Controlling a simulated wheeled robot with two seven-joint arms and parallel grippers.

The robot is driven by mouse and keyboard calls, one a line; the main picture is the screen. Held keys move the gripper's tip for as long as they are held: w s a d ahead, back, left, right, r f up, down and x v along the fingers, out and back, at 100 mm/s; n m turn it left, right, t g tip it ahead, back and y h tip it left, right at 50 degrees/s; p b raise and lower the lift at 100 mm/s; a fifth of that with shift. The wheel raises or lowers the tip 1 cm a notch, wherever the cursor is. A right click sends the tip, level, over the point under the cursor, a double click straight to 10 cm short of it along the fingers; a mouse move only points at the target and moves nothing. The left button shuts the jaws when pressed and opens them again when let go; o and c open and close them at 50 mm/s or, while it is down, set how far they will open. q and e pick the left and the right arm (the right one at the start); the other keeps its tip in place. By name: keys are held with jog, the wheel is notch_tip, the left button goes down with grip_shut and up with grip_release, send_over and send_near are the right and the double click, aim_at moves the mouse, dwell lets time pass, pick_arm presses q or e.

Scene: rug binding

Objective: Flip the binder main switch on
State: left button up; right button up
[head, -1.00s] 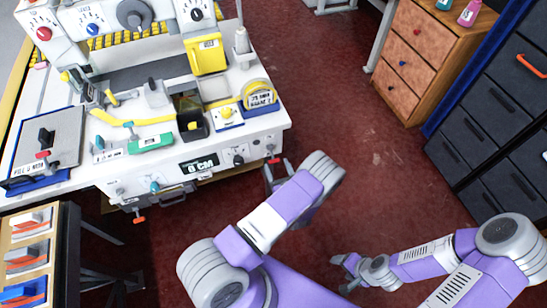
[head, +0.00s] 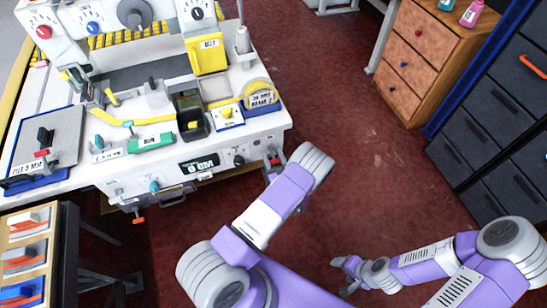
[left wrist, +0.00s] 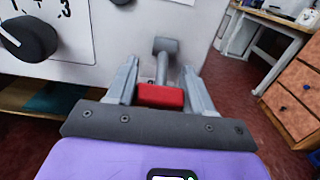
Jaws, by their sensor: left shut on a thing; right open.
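The rug binder (head: 190,150) is a white machine at the left in the head view. At the right end of its front panel is the main switch, a red part (left wrist: 160,97) with a grey T-shaped lever (left wrist: 167,52) behind it in the left wrist view. My left gripper (left wrist: 158,84) has its fingers on both sides of the red part and is shut on it. In the head view the left gripper (head: 275,163) is at the panel's right end, partly hidden by my wrist. My right gripper (head: 346,263) is open and empty above the red floor.
A black knob (left wrist: 28,40) with a number scale is on the panel left of the switch. A rack with rocker-like parts (head: 27,255) stands at lower left. A wooden drawer unit (head: 420,50) and dark cabinets (head: 495,115) stand at right. The floor between is clear.

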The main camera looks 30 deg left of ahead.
aim_at(273, 154)
pick_arm(q)
jog(key=shift+d+r+h+p, duration=0.1)
jog(key=shift+r+h+p, duration=0.3)
jog(key=shift+p, duration=0.45)
jog(key=shift+c, duration=0.2)
jog(key=g+h+p, duration=0.1)
jog(key=p, duration=0.1)
jog(key=r+g+h+p, duration=0.1)
jog(key=g+h+p, duration=0.1)
jog(key=r+g+h+p, duration=0.1)
jog(key=p, duration=0.2)
jog(key=shift+s+d, duration=0.15)
jog(key=shift+s, duration=0.1)
jog(key=g+h+p, duration=0.1)
jog(key=h, duration=0.1)
jog(key=r+g+h+p, duration=0.1)
jog(key=g+h+p, duration=0.1)
jog(key=shift+g, duration=0.3)
jog(key=shift+w+h, duration=0.1)
jog(key=shift+h, duration=0.2)
jog(key=o, duration=1)
jog(key=shift+r, duration=0.1)
jog(key=shift+c, duration=0.2)
jog(key=p+v, duration=0.1)
jog(key=v, duration=0.6)
jog(key=shift+r, duration=0.25)
